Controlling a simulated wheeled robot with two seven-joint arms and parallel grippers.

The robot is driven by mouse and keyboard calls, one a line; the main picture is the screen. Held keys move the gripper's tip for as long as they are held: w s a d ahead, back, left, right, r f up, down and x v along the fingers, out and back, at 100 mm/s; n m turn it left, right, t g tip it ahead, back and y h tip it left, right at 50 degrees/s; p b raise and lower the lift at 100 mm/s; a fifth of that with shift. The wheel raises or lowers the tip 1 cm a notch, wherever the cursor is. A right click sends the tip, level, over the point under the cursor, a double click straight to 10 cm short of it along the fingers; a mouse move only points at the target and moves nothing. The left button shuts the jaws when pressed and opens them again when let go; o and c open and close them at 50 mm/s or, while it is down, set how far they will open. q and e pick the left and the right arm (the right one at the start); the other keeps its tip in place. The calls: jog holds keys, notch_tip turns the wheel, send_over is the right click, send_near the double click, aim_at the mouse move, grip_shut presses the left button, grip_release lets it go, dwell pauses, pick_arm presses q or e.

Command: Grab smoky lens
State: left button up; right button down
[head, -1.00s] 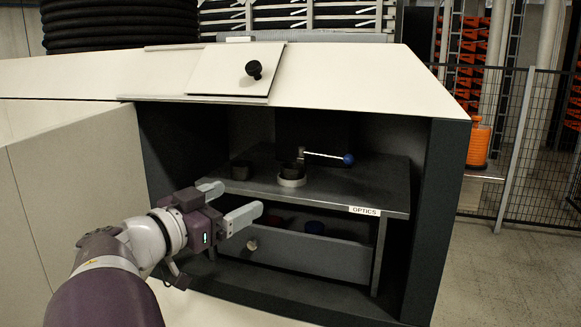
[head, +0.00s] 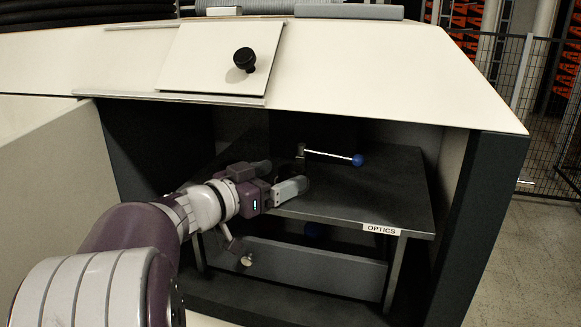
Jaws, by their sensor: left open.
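My left gripper (head: 280,178) is open over the shelf (head: 370,205) marked OPTICS, inside the open cabinet. Its fingers point right, towards the post of a lever. A dark shape shows faintly between the fingertips. It may be the dark round piece that stood in a pale ring, but I cannot tell whether it is the smoky lens or whether the fingers touch it. The pale ring and a second dark round piece are hidden by my gripper. My right gripper is not in view.
A lever with a blue knob (head: 357,160) stands just behind the fingertips. A raised panel with a black knob (head: 244,59) is above. The shelf's right side is clear.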

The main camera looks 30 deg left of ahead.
pick_arm(q)
jog(key=shift+w, duration=0.95)
jog(key=shift+w+d+f, duration=0.1)
jog(key=shift+w+d, duration=0.05)
jog(key=shift+w, duration=0.2)
jog(key=shift+s+d, duration=0.3)
jog(key=shift+d, duration=0.2)
jog(key=shift+s+d+r, duration=0.1)
jog(key=shift+s+r, duration=0.05)
jog(key=shift+r, duration=0.1)
jog(key=shift+c, duration=1.2)
jog(key=c, duration=0.6)
jog(key=shift+a+f, duration=0.2)
jog(key=shift+a, duration=0.2)
jog(key=c, duration=0.4)
jog(key=shift+o, duration=0.2)
jog(key=shift+d, duration=0.1)
jog(key=shift+d, duration=0.1)
